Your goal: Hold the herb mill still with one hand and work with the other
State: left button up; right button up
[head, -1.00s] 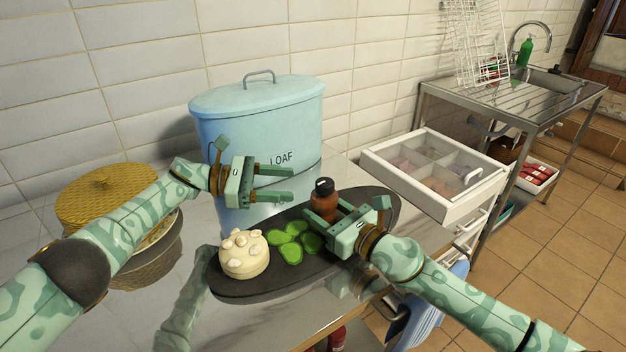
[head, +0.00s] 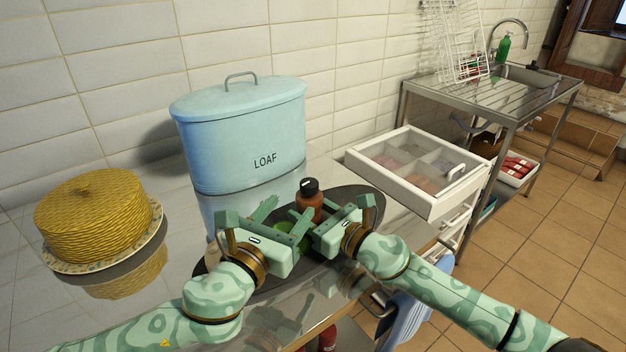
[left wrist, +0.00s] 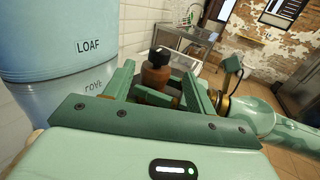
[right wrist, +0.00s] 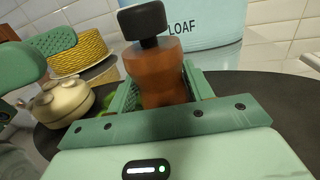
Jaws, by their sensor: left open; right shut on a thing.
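The herb mill (head: 309,199), an amber-brown bottle shape with a black cap, stands upright on the dark oval board (head: 368,200). My right gripper (head: 311,213) is shut on its body from the front right; the mill also shows large between its fingers in the right wrist view (right wrist: 160,75). My left gripper (head: 282,215) is open and empty, just left of the mill and low over the board. In the left wrist view the mill (left wrist: 156,72) appears beyond and between the open left fingers. The left gripper hides part of the board.
A cream round (right wrist: 62,101) with lumps and green slices (head: 284,238) are on the board, mostly hidden by my left gripper in the head view. A blue LOAF bin (head: 240,135) stands behind. A yellow woven cover (head: 95,215) is left; a white divided box (head: 410,195) is right.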

aim_at(313, 180)
pick_arm(q)
jog(key=x, duration=1.1)
jog(key=shift+w+f, duration=0.1)
jog(key=shift+f, duration=0.15)
jog(key=c, duration=1)
